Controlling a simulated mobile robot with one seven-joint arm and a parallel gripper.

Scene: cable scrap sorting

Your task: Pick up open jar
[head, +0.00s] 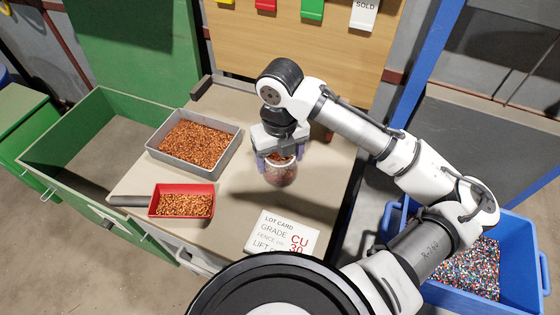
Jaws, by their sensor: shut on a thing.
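The open jar (281,175) is clear and holds reddish-brown bits. It is near the middle of the table in the head view. My gripper (278,158) points down over it and is shut on its upper part. The jar looks upright. The jaws and wrist hide much of its rim, and I cannot tell whether its base touches the table.
A grey tray (237,146) and a red scoop (157,208), both with copper granules, lie left of the jar. An open green drawer (55,152) is at left, a blue bin (519,262) at right.

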